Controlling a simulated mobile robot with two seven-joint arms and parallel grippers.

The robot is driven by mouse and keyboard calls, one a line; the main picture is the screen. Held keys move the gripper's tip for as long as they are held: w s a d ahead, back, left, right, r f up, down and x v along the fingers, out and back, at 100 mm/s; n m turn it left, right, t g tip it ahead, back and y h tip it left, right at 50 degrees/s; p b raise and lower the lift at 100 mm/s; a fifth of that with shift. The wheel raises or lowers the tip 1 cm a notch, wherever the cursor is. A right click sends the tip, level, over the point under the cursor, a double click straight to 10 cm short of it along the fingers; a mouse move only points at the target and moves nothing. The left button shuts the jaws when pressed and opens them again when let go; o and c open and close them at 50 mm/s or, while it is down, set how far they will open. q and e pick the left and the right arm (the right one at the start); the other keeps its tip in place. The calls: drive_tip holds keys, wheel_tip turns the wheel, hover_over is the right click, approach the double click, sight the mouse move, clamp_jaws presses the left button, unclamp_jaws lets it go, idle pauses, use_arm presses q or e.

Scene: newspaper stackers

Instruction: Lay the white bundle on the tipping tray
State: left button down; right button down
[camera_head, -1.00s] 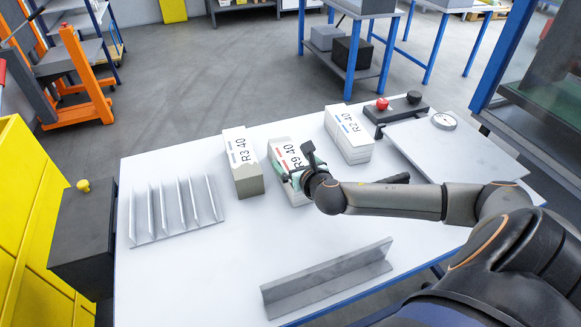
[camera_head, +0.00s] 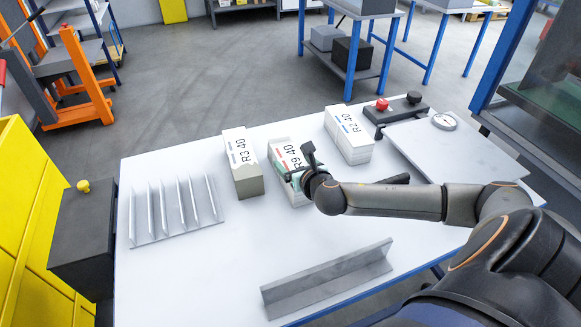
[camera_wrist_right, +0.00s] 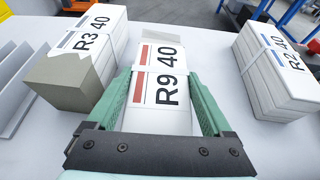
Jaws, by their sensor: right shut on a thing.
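The bundle marked R9 40 (camera_head: 282,153) is white on top with a red bar. It stands on the white table between two other bundles. My right gripper (camera_wrist_right: 167,95) is shut on it, with its green fingers along both sides. A grey angled metal tray (camera_head: 325,280) lies at the table's front. I cannot tell whether this is the tipping tray. My left gripper is not in view.
A finned grey rack (camera_head: 176,212) lies at the table's left. A flat grey plate with a dial (camera_head: 465,155) is at the right, beside a black control box with a red button (camera_head: 382,104). The white table (camera_head: 220,262) is clear between rack and angled tray.

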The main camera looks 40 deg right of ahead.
drive_tip(key=shift+w+r, duration=0.15)
drive_tip(key=shift+r, duration=0.05)
